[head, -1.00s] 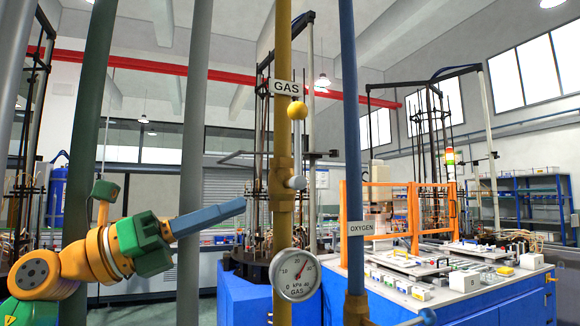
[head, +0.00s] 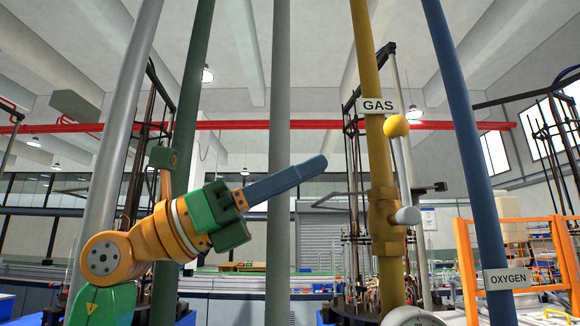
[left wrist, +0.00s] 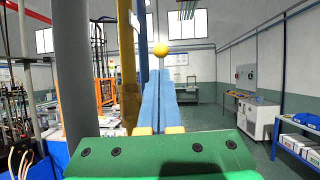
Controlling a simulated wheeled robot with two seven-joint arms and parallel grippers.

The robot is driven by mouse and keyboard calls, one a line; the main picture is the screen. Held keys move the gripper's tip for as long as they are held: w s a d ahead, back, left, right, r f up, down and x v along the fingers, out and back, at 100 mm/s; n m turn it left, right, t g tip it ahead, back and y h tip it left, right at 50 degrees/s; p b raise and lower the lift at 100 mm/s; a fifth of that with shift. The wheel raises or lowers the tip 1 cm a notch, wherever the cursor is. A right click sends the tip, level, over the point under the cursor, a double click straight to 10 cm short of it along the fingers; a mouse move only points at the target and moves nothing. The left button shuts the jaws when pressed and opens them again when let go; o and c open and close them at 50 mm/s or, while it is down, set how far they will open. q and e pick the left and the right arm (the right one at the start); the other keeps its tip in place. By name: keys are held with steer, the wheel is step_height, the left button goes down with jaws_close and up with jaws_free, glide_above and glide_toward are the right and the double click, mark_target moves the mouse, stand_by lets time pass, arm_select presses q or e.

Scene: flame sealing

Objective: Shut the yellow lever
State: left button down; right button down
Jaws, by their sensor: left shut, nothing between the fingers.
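The yellow lever shows as a round yellow knob (head: 396,126) in front of the yellow gas pipe (head: 368,60), just below the GAS sign (head: 378,106). The valve body (head: 383,215) with a grey stub sits lower on the same pipe. In the left wrist view the knob (left wrist: 160,49) appears just beyond the fingertips. My left gripper (head: 322,162) is shut and empty, its blue fingers pointing up and right, left of the pipe and apart from the knob in the head view. My right gripper is not in view.
A grey pipe (head: 278,230) stands behind my left fingers. A blue oxygen pipe (head: 462,120) stands right of the gas pipe, near an orange frame (head: 464,260). A gauge (head: 412,316) shows partly at the bottom edge. Air between fingertips and gas pipe looks clear.

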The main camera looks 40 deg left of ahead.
mark_target(387, 131)
arm_select(q)
steer(key=p+x, duration=0.3)
steer(key=x, duration=0.5)
steer(key=shift+s+r, duration=0.1)
steer(key=shift+r, duration=0.1)
steer(key=shift+w+d+r, duration=0.1)
steer(key=shift+w+d, duration=0.2)
steer(key=shift+d, duration=0.05)
